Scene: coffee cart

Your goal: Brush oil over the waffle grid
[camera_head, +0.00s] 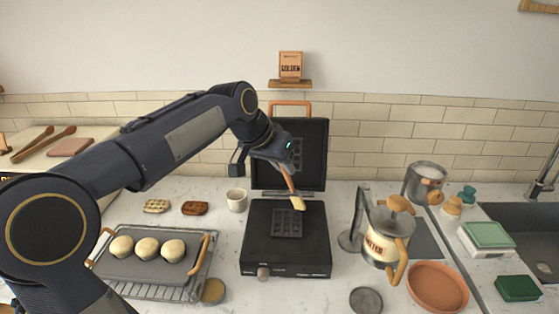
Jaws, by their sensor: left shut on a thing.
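The black waffle iron (286,258) stands open in the middle of the counter, its lid (316,140) raised at the back. The square waffle grid (287,223) shows on its lower plate. My left gripper (285,165) is shut on the brush (291,190), which has an orange-brown handle and pale yellow bristles. The brush points downward, tilted, with its bristles over the back right part of the iron. I cannot tell whether the bristles touch it. A small pale cup (237,200) stands left of the iron; its contents are hard to see. My right gripper is not in view.
A tray (120,268) with three dough balls lies on a wire rack at left. A labelled cream pot (388,235), a metal stand (350,240) and a terracotta dish (438,286) stand at right. A sink (530,235) is far right.

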